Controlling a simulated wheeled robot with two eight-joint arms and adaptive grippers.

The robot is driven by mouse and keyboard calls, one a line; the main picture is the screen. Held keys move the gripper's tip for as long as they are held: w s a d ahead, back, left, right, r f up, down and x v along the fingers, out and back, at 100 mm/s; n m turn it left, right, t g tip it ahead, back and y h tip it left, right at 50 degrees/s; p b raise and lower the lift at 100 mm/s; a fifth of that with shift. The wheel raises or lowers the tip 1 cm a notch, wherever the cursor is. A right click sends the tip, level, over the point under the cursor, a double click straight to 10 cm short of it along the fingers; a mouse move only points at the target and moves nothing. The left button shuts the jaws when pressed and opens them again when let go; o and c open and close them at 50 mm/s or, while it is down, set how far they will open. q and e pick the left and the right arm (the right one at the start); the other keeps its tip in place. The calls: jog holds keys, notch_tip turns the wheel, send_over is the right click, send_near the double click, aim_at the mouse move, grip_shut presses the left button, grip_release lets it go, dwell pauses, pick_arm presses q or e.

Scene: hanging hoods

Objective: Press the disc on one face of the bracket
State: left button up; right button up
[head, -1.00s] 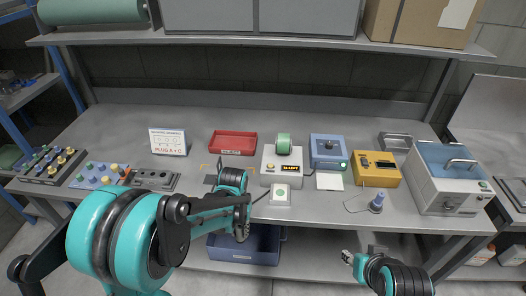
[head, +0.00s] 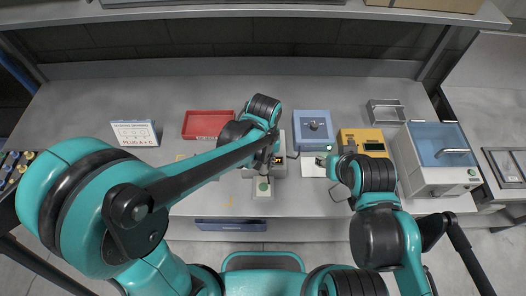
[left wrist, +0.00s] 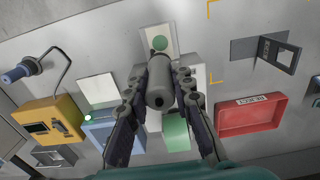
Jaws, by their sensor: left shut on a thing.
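My left gripper (left wrist: 158,92) is shut on a grey cylinder (left wrist: 160,82), which points toward the camera in the left wrist view. In the head view the left gripper (head: 266,160) is over the middle of the bench. Beyond the cylinder is a white pad with a green disc (left wrist: 160,43), also seen in the head view (head: 263,187). A dark grey angled bracket (left wrist: 263,48) lies by yellow corner marks. I cannot make out a disc on it; the left arm hides that area in the head view. My right gripper (head: 325,162) is near white paper, its jaws unclear.
A red tray (head: 207,125) stands behind the left arm. A blue box (head: 313,128), a yellow meter (head: 372,142) and a blue-lidded machine (head: 437,155) stand to the right. A sign (head: 134,133) is at left. The back strip of bench is clear.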

aim_at(263, 171)
pick_arm(q)
jog(key=shift+f+b, duration=4.35)
jog(key=shift+f, duration=1.7)
jog(key=shift+f, duration=0.2)
jog(key=shift+r, duration=0.1)
jog(key=shift+r+p, duration=2.5)
jog(key=shift+r, duration=1)
